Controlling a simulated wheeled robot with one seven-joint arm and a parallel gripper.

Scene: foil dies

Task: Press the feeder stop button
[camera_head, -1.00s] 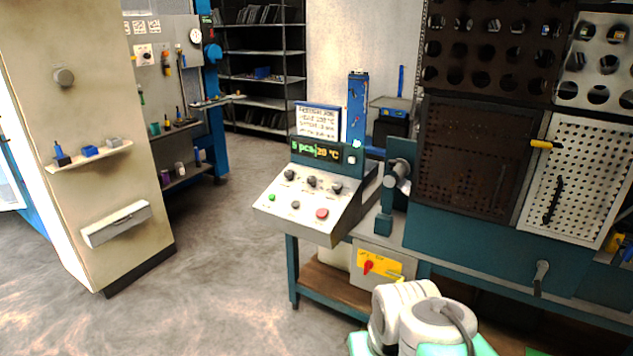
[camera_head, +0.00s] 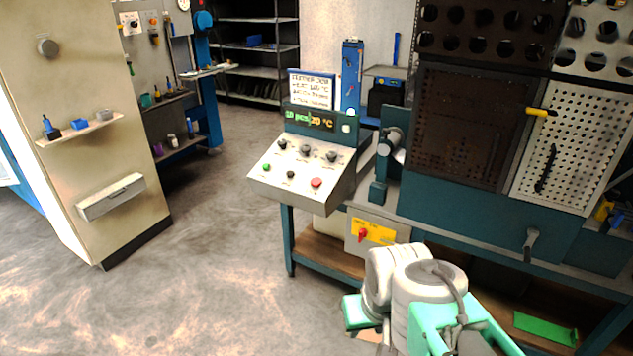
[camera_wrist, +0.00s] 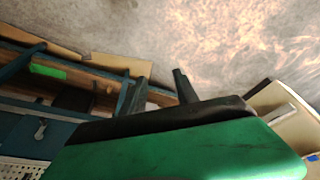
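A sloped grey control panel (camera_head: 300,185) stands at the left end of the teal bench in the head view. Its lower row has a green button (camera_head: 266,167), a black button (camera_head: 291,174) and a larger red button (camera_head: 316,183); their labels are too small to read. Three dark knobs sit above them, under a lit display (camera_head: 310,119) showing pieces and 20 °C. My gripper (camera_wrist: 160,83) shows in the wrist view with two dark fingers apart and nothing between them, above bench and floor. It is not near the panel.
A yellow plate with a red switch (camera_head: 363,234) is below the bench top. Perforated dark and light panels (camera_head: 470,125) rise at the right. A beige cabinet (camera_head: 75,150) stands left. The floor (camera_head: 215,270) between cabinet and bench is clear.

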